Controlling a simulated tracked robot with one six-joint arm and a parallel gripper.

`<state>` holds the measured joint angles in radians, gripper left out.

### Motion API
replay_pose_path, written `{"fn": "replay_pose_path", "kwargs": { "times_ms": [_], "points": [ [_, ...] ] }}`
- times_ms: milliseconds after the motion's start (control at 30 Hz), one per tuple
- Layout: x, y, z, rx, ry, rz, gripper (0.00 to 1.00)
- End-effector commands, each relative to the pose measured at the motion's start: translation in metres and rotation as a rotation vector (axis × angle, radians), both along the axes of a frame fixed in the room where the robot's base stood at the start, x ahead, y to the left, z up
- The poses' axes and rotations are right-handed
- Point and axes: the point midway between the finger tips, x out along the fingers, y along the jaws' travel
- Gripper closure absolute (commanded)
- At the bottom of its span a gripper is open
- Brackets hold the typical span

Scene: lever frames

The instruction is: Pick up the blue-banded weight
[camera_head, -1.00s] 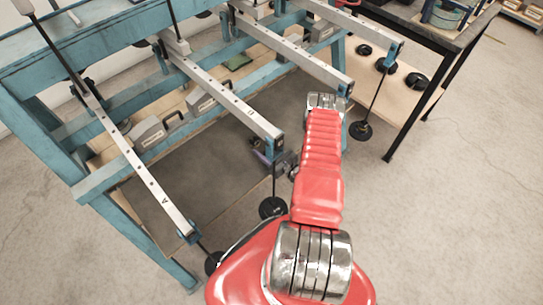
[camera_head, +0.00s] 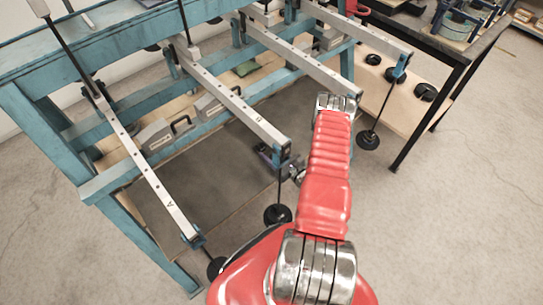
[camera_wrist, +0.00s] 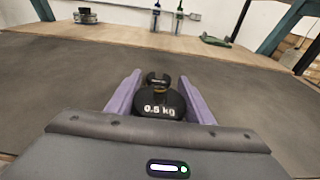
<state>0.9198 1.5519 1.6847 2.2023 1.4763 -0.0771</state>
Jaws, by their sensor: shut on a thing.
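In the wrist view my gripper (camera_wrist: 160,106) has two purple fingers, one on each side of a black weight (camera_wrist: 158,116) marked "0.5 kg". It is shut on this weight. A smaller black part (camera_wrist: 158,79) shows above and behind the label, with a yellowish bit between; I cannot tell if it belongs to the same weight. No blue band shows on it. In the head view my gripper (camera_head: 266,154) is small, beside lever B's end and partly hidden by the red arm. The held weight cannot be made out there.
A blue frame (camera_head: 60,55) carries several metal levers (camera_head: 148,172), with black weights (camera_head: 277,214) hanging from rods. A board (camera_head: 205,175) lies below. More black weights (camera_head: 424,92) rest on a low shelf at right. Bottles (camera_wrist: 155,18) stand behind in the wrist view. The right floor is clear.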

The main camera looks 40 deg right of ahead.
Motion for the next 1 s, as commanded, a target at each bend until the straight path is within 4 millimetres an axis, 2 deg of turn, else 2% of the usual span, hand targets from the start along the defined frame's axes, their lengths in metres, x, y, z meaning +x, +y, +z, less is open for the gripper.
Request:
{"fn": "replay_pose_path", "kwargs": {
  "times_ms": [300, 500, 700, 1000],
  "points": [
    [0.001, -0.001, 0.047, -0.002, -0.003, -0.001, 0.82],
    [0.0, -0.001, 0.067, -0.002, -0.002, -0.001, 0.82],
    [0.0, -0.001, 0.074, -0.001, -0.002, -0.001, 0.82],
    [0.0, -0.001, 0.074, -0.001, -0.002, -0.001, 0.82]
  ]
}}
